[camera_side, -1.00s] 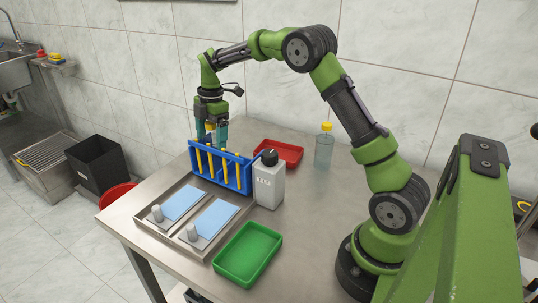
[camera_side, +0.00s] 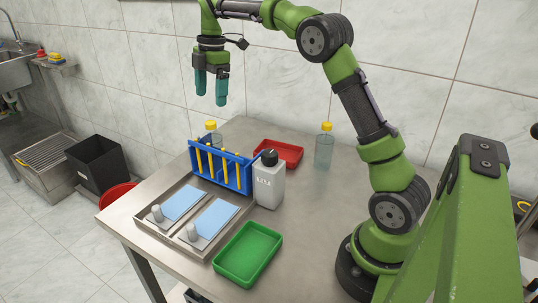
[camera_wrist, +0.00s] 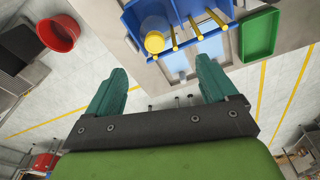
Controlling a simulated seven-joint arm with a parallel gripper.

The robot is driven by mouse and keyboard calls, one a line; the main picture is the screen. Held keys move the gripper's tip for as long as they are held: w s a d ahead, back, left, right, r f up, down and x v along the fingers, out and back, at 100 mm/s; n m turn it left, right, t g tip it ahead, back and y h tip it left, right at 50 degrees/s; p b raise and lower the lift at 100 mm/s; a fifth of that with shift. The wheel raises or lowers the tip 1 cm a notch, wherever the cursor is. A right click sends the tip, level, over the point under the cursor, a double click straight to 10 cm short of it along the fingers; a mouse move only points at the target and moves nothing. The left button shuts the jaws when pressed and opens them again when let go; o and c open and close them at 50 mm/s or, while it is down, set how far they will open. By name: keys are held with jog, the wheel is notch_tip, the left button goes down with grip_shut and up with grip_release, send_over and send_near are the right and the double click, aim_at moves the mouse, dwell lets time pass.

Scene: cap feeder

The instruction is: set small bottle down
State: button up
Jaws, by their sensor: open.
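The small bottle with a yellow cap (camera_side: 211,126) is upright at the back of the blue rack (camera_side: 238,177). The rack hides its lower part, so I cannot tell whether it stands in the rack or just behind it. In the wrist view its round yellow cap (camera_wrist: 155,42) shows over the blue rack (camera_wrist: 118,22). My gripper (camera_side: 211,96) hangs above the cap, clear of it, with its teal fingers apart and empty. The spread fingers also show in the wrist view (camera_wrist: 160,72).
A clear bottle with a yellow cap (camera_side: 324,150) stands at the back, near a red tray (camera_side: 290,160). A white bottle with a black cap (camera_side: 269,188) is right of the rack. A metal tray with blue pads (camera_side: 152,224) and a green tray (camera_side: 236,281) lie in front.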

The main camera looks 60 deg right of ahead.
jog(key=s+a+r+m+t, duration=0.2)
jog(key=s+a+r+m, duration=0.35)
jog(key=s, duration=0.25)
jog(key=s+a+f+m+t, duration=0.2)
jog(key=s+m, duration=0.4)
jog(key=s, duration=0.3)
jog(key=s+a+f+m+t, duration=0.2)
jog(key=s+a+f+m, duration=0.2)
jog(key=s+m, duration=0.3)
jog(key=shift+s+a+f+t+y, duration=0.3)
jog(key=shift+s+a+f+y, duration=0.1)
jog(key=shift+s+a, duration=0.55)
